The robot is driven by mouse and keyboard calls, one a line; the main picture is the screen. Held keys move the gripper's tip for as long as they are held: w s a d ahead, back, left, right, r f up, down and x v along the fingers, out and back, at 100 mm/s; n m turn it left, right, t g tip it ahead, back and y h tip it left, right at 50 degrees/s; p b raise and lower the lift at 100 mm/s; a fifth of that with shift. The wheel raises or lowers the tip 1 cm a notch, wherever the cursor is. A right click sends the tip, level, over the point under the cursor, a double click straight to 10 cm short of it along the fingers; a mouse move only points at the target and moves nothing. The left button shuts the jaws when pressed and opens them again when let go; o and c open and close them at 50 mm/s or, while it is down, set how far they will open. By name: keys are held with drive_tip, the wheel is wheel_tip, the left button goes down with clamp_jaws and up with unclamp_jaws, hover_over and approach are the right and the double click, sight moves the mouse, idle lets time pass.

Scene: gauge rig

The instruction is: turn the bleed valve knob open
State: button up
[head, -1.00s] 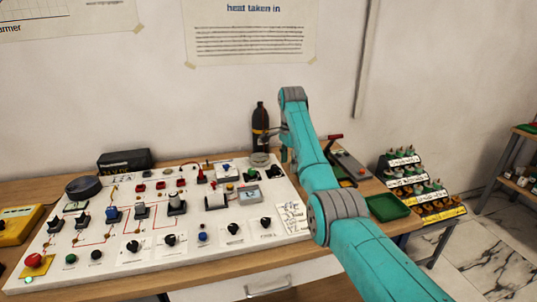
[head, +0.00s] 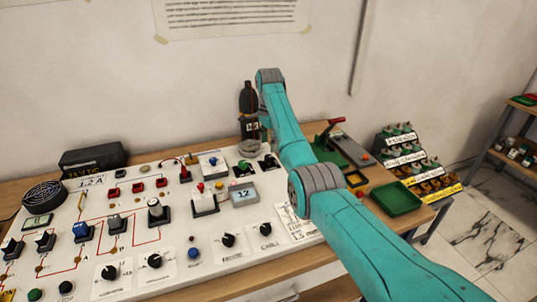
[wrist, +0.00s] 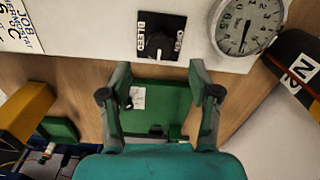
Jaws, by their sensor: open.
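The bleed valve knob (wrist: 158,44) is black, on a black plate at the panel's edge in the wrist view. White lettering reads BLEED on its left and OPEN on its right. The knob's bar points roughly up and down in the picture. My gripper (wrist: 160,68) is open and empty. Its two fingertips sit just below the knob in the picture, one to each side, with a gap between knob and fingers. Whether they are level with the knob I cannot tell. In the head view my arm hides most of the gripper.
A round gauge (wrist: 248,24) is right of the knob, with a dark bottle (wrist: 304,62) beyond it. A green fixture (wrist: 165,105) lies below, between the fingers. The white panel (head: 172,250) carries several switches and knobs. A green tray (head: 395,199) is at right.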

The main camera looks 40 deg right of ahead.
sight(269, 157)
wheel_tip(269, 157, down, 6)
drive_tip(key=shift+r, duration=0.15)
idle(0.3)
drive_tip(key=c, duration=1.2)
